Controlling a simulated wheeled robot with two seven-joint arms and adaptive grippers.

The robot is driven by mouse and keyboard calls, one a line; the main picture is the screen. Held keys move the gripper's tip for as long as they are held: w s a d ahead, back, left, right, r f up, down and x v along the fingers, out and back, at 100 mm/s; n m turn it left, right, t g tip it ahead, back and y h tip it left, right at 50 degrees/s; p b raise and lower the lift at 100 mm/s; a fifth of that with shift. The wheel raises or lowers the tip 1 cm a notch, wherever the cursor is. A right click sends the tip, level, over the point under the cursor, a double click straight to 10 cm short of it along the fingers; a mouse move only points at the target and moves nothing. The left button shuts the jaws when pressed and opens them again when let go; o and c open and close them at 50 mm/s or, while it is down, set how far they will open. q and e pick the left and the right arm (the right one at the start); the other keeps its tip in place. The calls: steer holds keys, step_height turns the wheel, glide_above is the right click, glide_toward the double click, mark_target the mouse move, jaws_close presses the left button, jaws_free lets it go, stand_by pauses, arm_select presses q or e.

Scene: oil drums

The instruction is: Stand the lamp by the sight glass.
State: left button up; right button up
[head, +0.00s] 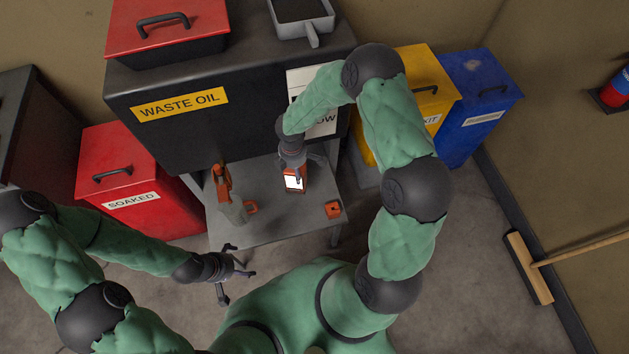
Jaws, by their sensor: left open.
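An orange lamp (294,184) with a bright white face is on the grey stand (262,228) in front of the black waste oil tank (180,132). My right gripper (298,163) is right at the lamp's top end, seen from above. I cannot tell whether its fingers hold the lamp. My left gripper (238,274) is open and empty, in front of the stand's near left edge. I cannot make out the sight glass; my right arm covers part of the tank's front and its white sign (322,126).
An orange-and-grey spray bottle (229,198) stands left on the stand; a small orange item (333,210) lies right. Red (125,170), yellow (432,85) and blue (478,98) bins flank the tank. A broom (530,268) is at the right wall.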

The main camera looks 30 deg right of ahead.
steer(key=d+f+b, duration=0.5)
steer(key=d+f, duration=0.4)
steer(key=f, duration=0.1)
steer(key=shift+s+f, duration=0.2)
steer(key=shift+f, duration=0.15)
steer(key=shift+b, duration=0.3)
steer(key=shift+f, duration=0.15)
steer(key=o, duration=1.7)
steer(key=shift+a, duration=0.1)
